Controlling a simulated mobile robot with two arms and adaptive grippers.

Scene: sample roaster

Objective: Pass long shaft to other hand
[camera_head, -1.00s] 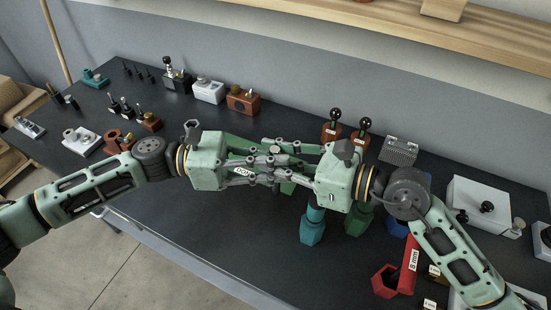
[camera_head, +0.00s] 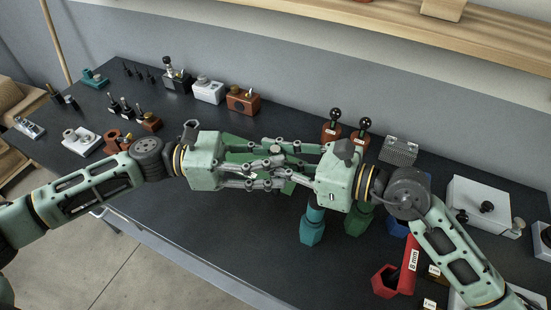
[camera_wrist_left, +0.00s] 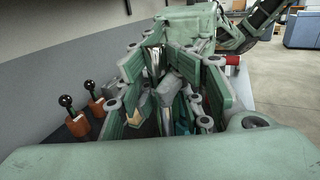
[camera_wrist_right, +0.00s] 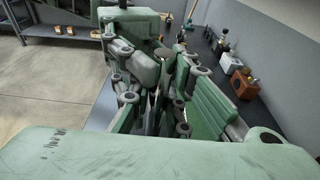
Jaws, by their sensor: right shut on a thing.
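My left gripper (camera_head: 268,160) and right gripper (camera_head: 278,165) face each other fingertip to fingertip above the middle of the bench in the head view, their fingers interleaved. The left fingers are spread apart, also in the left wrist view (camera_wrist_left: 172,85). The right gripper is shut on the long shaft, a shiny metal piece that shows between the fingers in the left wrist view (camera_wrist_left: 153,62). Most of the shaft is hidden by the fingers. I cannot tell whether the left fingers touch it.
A teal hex-ended holder (camera_head: 312,228) and a green one (camera_head: 357,222) stand below the right gripper. A red holder marked 8 mm (camera_head: 410,265) is to the right. Two black-knobbed pieces (camera_head: 335,122) stand behind. The front middle of the bench (camera_head: 215,235) is clear.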

